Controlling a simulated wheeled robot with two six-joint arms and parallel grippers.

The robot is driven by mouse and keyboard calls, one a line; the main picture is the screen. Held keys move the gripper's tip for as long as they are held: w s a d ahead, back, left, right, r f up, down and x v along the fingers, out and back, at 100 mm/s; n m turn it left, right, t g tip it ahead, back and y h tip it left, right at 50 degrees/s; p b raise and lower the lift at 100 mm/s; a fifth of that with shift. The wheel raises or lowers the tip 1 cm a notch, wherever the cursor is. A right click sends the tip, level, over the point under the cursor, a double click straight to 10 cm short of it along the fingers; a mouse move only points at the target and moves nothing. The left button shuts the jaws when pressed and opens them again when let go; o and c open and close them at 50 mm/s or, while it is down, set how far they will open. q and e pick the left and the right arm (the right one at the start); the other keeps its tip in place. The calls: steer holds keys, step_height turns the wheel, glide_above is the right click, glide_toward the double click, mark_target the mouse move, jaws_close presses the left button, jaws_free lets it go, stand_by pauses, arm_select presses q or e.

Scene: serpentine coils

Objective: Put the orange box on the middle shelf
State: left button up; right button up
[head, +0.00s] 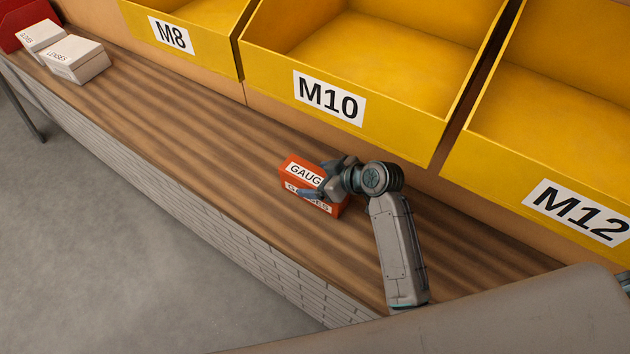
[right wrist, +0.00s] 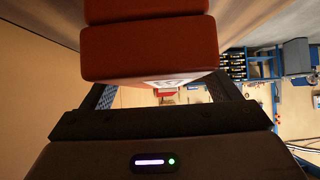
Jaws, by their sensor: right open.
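The orange box (head: 291,176), labelled GAUGES, sits on the wooden ledge below the M10 bin. My right gripper (head: 322,180) is open at the box's right end, its fingers partly covering the label. In the right wrist view the box (right wrist: 145,52) fills the upper middle, close in front of the open fingers (right wrist: 165,92). I cannot tell whether the fingers touch it. My left gripper is not in view. No shelf can be clearly picked out as the middle one.
Yellow bins marked M8 (head: 200,45), M10 (head: 270,82) and M12 (head: 490,170) stand behind the ledge (head: 180,130). White boxes (head: 85,66) and a red object (head: 22,22) are at its far left. The ledge between them and the orange box is clear.

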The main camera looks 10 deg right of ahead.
steer(key=shift+w+a+f, duration=0.4)
steer(key=shift+a, duration=0.05)
steer(key=shift+w+f, duration=0.15)
steer(key=c, duration=1.5)
steer(key=shift+o, duration=0.2)
steer(key=shift+r, duration=0.25)
steer(key=shift+r, duration=0.25)
steer(key=shift+s+d+r+b, duration=0.1)
steer(key=shift+s+r+b, duration=0.1)
steer(key=shift+r+b, duration=0.4)
steer(key=shift+s+r+b, duration=0.2)
steer(key=shift+r+b, duration=0.35)
steer(key=shift+r, duration=0.05)
steer(key=s+d+r+b, duration=0.1)
steer(key=s+b, duration=0.3)
steer(key=s, duration=1.1)
steer(key=shift+d+r+b, duration=0.35)
steer(key=shift+d, duration=0.05)
